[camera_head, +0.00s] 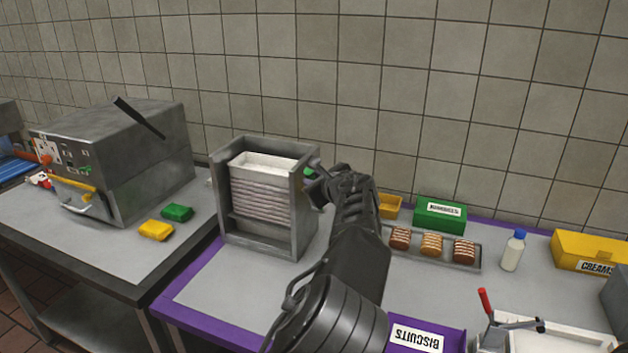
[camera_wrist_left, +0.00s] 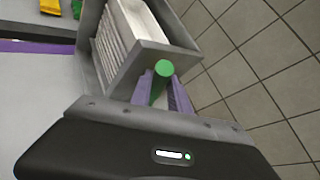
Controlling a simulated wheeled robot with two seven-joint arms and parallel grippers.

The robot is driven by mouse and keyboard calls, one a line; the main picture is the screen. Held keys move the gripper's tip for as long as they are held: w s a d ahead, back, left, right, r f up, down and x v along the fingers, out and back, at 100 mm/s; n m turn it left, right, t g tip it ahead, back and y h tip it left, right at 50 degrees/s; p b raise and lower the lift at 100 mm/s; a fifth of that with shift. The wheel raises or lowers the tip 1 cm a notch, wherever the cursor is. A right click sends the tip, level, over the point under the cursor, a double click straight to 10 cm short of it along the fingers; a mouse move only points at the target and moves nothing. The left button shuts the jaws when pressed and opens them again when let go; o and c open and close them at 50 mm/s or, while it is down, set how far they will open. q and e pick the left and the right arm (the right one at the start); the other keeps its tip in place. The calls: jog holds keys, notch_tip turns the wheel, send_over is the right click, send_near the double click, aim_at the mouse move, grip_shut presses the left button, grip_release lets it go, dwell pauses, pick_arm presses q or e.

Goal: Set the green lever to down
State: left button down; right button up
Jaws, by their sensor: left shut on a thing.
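The green lever (camera_head: 308,172) is at the right side of a grey metal dispenser (camera_head: 230,215) that holds a white stack. In the head view only a bit of green shows past my gripper. My left gripper (camera_head: 315,186) is at the dispenser's upper right side. In the left wrist view the lever's round green end (camera_wrist_left: 164,68) sits between the two fingers of my left gripper (camera_wrist_left: 162,95), which are shut on it. Much of the lever is hidden, so its exact angle cannot be told.
Right of my arm are a tray of biscuits (camera_head: 470,268), a green box (camera_head: 440,214), a bottle (camera_head: 513,250) and a yellow creams box (camera_head: 590,250). A red-handled device (camera_head: 485,302) is at the lower right. A metal machine (camera_head: 125,155) stands on the left table.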

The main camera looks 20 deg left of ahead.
jog(key=shift+f, duration=0.1)
dwell(0.7)
